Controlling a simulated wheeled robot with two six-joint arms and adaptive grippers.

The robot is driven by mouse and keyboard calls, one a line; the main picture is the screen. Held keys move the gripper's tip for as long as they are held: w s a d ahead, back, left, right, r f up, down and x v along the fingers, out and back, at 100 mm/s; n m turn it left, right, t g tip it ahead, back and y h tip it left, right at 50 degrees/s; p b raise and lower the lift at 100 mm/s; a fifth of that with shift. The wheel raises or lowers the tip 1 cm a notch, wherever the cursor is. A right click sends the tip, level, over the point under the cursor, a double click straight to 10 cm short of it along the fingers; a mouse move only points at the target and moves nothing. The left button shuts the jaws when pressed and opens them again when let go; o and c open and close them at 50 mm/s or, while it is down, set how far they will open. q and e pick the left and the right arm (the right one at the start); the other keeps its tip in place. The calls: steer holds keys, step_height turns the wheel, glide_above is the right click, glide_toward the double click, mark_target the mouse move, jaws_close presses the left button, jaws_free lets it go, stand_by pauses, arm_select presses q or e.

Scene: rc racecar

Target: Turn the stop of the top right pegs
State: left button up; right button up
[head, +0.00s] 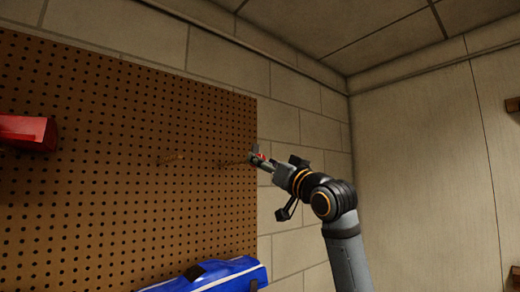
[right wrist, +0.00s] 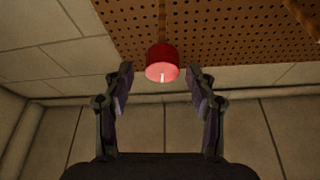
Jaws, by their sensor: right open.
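The red stop (right wrist: 162,58) is a short round cap on the end of a wooden peg (right wrist: 162,20) in the right wrist view. A thin pale mark runs on its lighter face. My right gripper (right wrist: 160,74) is open, with one finger on each side of the stop. The fingers appear apart from it. My left gripper is not in view.
The brown pegboard (head: 110,190) covers the left side of the wall. A red car body (head: 25,130) is at the left edge and a blue one (head: 215,275) at the bottom.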

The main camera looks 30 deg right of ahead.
steer(key=shift+a+p+x, duration=0.2)
steer(key=shift+p+x, duration=0.3)
steer(key=shift+x, duration=1.05)
steer(key=shift+d+f, duration=0.1)
steer(key=shift+s, duration=0.1)
